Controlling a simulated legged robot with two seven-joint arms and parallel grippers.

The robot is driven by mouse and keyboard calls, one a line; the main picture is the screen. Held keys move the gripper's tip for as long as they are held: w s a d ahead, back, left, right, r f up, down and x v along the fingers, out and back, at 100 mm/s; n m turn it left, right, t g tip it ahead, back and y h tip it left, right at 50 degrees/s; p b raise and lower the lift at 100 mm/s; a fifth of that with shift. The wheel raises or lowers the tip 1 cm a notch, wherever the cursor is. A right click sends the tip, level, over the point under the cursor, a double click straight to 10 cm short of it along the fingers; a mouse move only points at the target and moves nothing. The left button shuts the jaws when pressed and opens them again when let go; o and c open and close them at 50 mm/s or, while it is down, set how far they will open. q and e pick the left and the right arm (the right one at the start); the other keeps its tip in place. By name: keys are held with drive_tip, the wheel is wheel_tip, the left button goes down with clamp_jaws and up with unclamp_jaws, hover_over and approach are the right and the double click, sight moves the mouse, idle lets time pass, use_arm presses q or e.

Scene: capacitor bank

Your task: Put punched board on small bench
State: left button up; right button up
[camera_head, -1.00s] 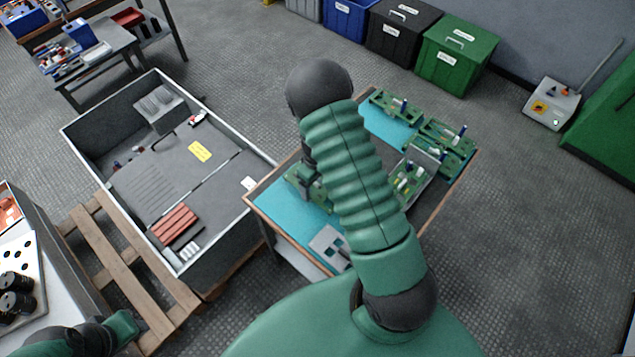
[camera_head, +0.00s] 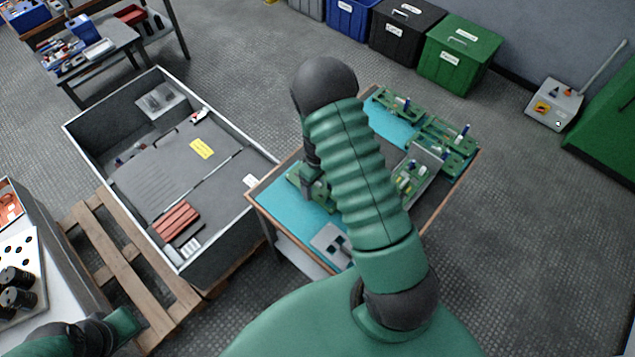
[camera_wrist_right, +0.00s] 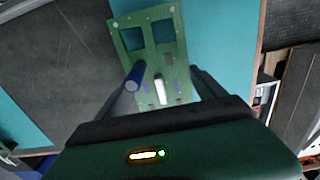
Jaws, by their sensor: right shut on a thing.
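A green board with two square cut-outs (camera_wrist_right: 152,55), which I take for the punched board, lies between the fingers of my right gripper (camera_wrist_right: 165,85) in the right wrist view. The right gripper is shut on it; the fingers' exact contact is hard to see. In the head view the right gripper (camera_head: 318,190) is over the teal top of a wood-edged bench (camera_head: 275,192), with the green board (camera_head: 296,178) beside it, partly hidden by my right arm. I cannot tell whether the board touches the bench top. My left gripper's fingers are not seen; only part of that arm shows at bottom left.
Several green circuit boards (camera_head: 447,135) stand on the bench's right side. A grey plate (camera_head: 330,240) lies at its near edge. A large open grey case (camera_head: 245,215) on a pallet (camera_head: 150,290) stands left. Another small table (camera_head: 105,68) with tools is at upper left.

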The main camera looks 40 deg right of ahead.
drive_tip(key=shift+d+f, duration=0.15)
drive_tip(key=shift+d, duration=0.15)
drive_tip(key=shift+a+f, duration=0.1)
drive_tip(key=shift+a, duration=0.1)
idle(0.4)
drive_tip(key=o, duration=1.5)
drive_tip(key=shift+d, duration=0.1)
wheel_tip(320, 180, up, 17)
drive_tip(key=shift+p, duration=0.3)
